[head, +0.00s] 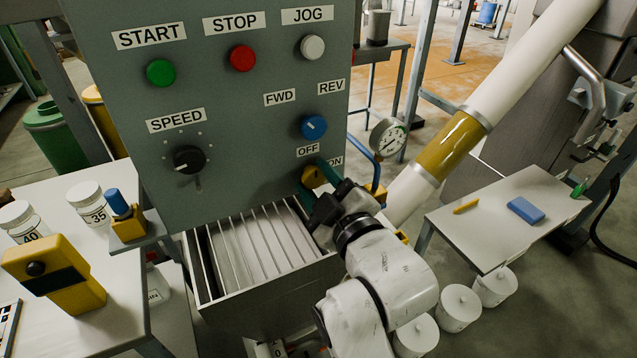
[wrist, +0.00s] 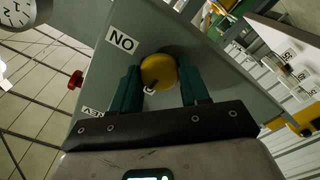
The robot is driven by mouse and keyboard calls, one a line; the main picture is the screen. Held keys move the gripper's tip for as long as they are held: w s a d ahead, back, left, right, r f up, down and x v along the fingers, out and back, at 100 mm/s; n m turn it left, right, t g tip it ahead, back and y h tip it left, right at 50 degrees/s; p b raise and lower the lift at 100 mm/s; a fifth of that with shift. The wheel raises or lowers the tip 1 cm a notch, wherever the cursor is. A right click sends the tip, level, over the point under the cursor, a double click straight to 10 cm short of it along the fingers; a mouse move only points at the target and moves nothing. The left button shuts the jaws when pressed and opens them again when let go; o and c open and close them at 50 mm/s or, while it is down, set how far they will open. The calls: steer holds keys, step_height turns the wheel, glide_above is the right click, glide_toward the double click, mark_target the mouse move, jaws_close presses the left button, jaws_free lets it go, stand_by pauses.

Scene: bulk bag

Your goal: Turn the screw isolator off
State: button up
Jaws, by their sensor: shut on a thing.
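The screw isolator is a round yellow knob (head: 312,178) low on the right of the grey control panel (head: 225,110). Its OFF label (head: 307,150) is above it and its ON label (head: 335,161) is to the right. In the wrist view the knob (wrist: 158,70) sits between the two dark green fingers of my gripper (wrist: 160,86), which is shut on it. A small pale mark shows at the knob's lower edge there. The ON label (wrist: 122,40) appears upside down in that view. In the head view my gripper (head: 322,184) partly covers the knob.
A blue selector (head: 314,127) is just above the isolator, and a black speed dial (head: 188,160) is to the left. A slatted metal hopper (head: 265,250) lies below the panel. A pressure gauge (head: 388,138) and a sloping white pipe (head: 515,70) stand close on the right.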

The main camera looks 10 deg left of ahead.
stand_by(0.3)
steer(key=o, duration=1.1)
steer(key=shift+c, duration=0.2)
steer(key=shift+s, duration=0.1)
steer(key=b+v, duration=0.1)
steer(key=v, duration=0.9)
steer(key=shift+s+d, duration=0.25)
steer(key=s+d+f+m+g+h+p, duration=0.1)
steer(key=s+d+f+m+g+h, duration=0.35)
steer(key=d+f, duration=0.5)
steer(key=s+d+f+m+g+h, duration=0.4)
steer(key=d+f, duration=0.3)
steer(key=f, duration=0.5)
steer(key=s+d+f+m+g+h, duration=0.1)
steer(key=s+d+f+m, duration=0.3)
steer(key=s, duration=0.4)
steer(key=s+d+f+m+g, duration=0.3)
steer(key=s+d, duration=0.3)
steer(key=s, duration=0.3)
steer(key=shift+d+f+m+g+h+p, duration=0.35)
steer(key=shift+f+g, duration=0.4)
